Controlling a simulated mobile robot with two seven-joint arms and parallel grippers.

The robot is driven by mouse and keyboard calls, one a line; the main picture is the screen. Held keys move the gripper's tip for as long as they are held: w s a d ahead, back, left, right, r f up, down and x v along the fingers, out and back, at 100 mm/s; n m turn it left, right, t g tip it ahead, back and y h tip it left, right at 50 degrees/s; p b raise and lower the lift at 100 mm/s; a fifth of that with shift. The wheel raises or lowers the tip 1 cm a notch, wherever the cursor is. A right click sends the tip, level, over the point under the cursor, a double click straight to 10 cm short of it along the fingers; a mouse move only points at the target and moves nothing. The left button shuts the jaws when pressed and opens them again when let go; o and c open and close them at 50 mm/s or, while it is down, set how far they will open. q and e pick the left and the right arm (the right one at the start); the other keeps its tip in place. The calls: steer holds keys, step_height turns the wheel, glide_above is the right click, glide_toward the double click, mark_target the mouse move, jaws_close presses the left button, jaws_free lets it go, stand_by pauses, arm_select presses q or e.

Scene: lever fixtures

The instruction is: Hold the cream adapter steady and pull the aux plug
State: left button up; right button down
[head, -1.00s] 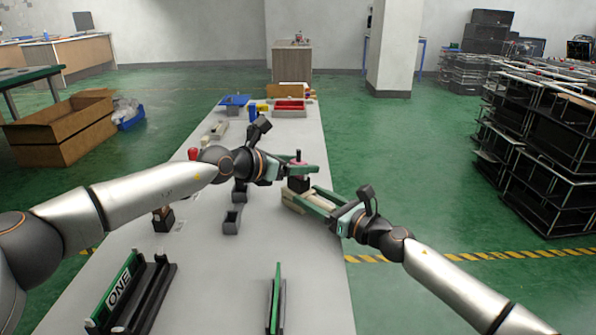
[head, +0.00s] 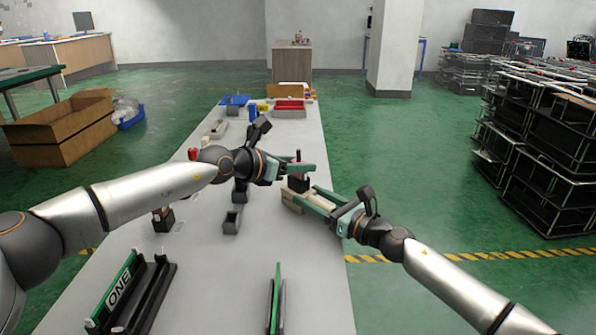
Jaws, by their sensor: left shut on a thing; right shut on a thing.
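A cream adapter (head: 293,201) lies on the long grey table, right of the middle. My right gripper (head: 312,200) is shut on it from the right, with its green fingers along the adapter. A dark block with a red part (head: 298,183) stands at the adapter's far end; I take it for the aux plug. My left gripper (head: 300,168) is shut on its upper part, coming in from the left. The fingers hide much of the plug, and I cannot tell whether it is still seated in the adapter.
Small grey holders (head: 232,221) stand left of the adapter. Red (head: 290,108) and blue trays (head: 234,100) are at the far end. The near middle of the table is clear.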

arm_select(q)
jaws_close()
steer(key=shift+r, duration=0.4)
arm_select(e)
steer(key=shift+f, duration=0.1)
arm_select(q)
steer(key=shift+r, duration=0.35)
stand_by(0.8)
steer(key=shift+r, duration=2)
steer(key=shift+r, duration=0.95)
arm_select(e)
steer(key=shift+c, duration=0.2)
jaws_free()
steer(key=shift+d, duration=0.1)
